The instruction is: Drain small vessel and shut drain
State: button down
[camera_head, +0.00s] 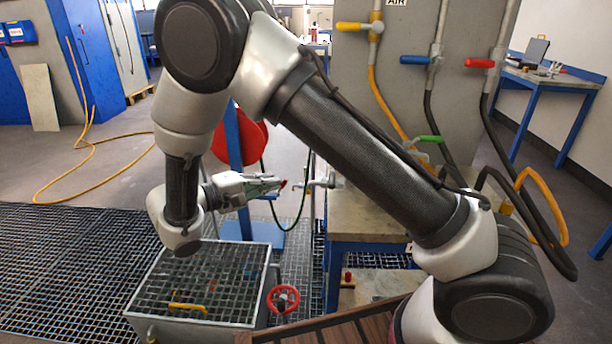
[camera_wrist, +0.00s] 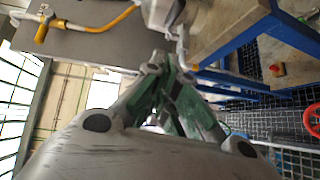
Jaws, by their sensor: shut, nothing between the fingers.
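My gripper (camera_head: 272,186) is shut and empty, pointing right in the head view. Its fingertips are beside a small red piece (camera_head: 284,184), close to a grey metal outlet fitting (camera_head: 318,183) at the bench's left edge. I cannot tell whether they touch it. In the wrist view my closed fingers (camera_wrist: 165,72) point at a grey metal body (camera_wrist: 163,12) with a thin pipe below it. I cannot tell if this is the small vessel; in the head view my arm hides most of the bench top. The drain valve's position cannot be made out.
A grated drain box (camera_head: 140,302) stands on the floor grating below my gripper, with a red handwheel (camera_head: 284,299) at its right. The bench (camera_head: 368,222) stands right of my gripper. Yellow (camera_head: 352,26), blue (camera_head: 414,60) and red (camera_head: 479,63) valve handles are on the panel behind.

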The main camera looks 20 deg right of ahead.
jog(key=w+d+f+m, duration=0.1)
jog(key=w+d+f, duration=0.1)
jog(key=d, duration=1.1)
jog(key=shift+w+f, duration=0.15)
jog(key=shift+s+d+f, duration=0.1)
jog(key=shift+s+d, duration=0.35)
jog(key=shift+d, duration=0.2)
